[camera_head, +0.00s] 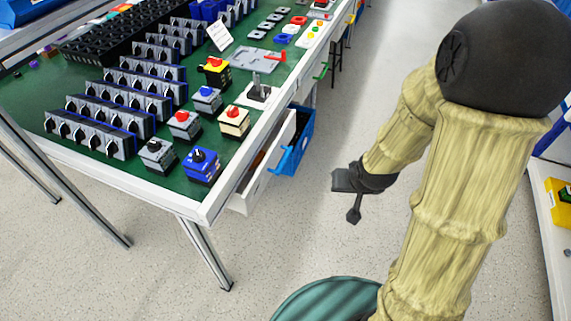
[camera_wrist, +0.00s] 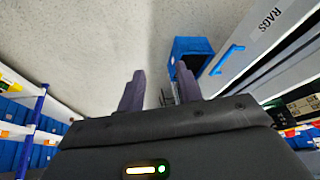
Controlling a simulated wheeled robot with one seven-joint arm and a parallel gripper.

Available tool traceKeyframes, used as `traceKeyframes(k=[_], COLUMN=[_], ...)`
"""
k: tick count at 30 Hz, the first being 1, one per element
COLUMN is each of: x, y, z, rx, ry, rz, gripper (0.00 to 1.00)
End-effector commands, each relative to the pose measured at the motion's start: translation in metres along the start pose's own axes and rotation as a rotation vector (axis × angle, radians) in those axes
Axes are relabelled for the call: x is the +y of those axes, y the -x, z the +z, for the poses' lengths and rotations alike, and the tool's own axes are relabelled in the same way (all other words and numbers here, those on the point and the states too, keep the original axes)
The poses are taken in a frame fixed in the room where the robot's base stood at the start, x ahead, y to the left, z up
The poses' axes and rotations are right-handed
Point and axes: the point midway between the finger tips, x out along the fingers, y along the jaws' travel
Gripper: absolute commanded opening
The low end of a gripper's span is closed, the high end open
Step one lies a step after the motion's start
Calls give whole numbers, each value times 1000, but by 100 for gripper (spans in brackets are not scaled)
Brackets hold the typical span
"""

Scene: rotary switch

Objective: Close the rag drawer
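The rag drawer (camera_head: 268,175) is white and stands pulled out from under the green-topped table, with a blue handle on its front. In the wrist view the drawer front (camera_wrist: 255,50) bears the label RAGS and the blue handle, at the upper right. Its inside shows partly in the head view, with dark and brownish contents I cannot make out. My gripper (camera_head: 345,196) is to the right of the drawer, apart from it, over the floor. In the wrist view my gripper (camera_wrist: 160,88) has its two dark fingers spread, with nothing between them.
A blue bin (camera_head: 301,145) hangs just beyond the drawer; it also shows in the wrist view (camera_wrist: 190,47). The table (camera_head: 110,172) carries many switches. Shelving with a yellow bin (camera_head: 560,205) stands at the right. The aisle floor (camera_head: 325,225) between is clear.

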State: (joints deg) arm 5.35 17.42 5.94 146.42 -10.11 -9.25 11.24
Motion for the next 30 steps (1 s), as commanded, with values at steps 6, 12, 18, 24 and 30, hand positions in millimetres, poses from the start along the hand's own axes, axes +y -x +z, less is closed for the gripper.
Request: traceKeyframes(k=[6,12,18,24,30], x=[-27,-63,-93,-101,-87], y=[-89,-141,-170,-178,-174], z=[5,13,22,28,31], rx=[132,246,348,449,539], ry=[-88,-250,-500,-832,-1118], rz=[-186,-432,-714,-1004,-1211], gripper=[35,35,35,35,35])
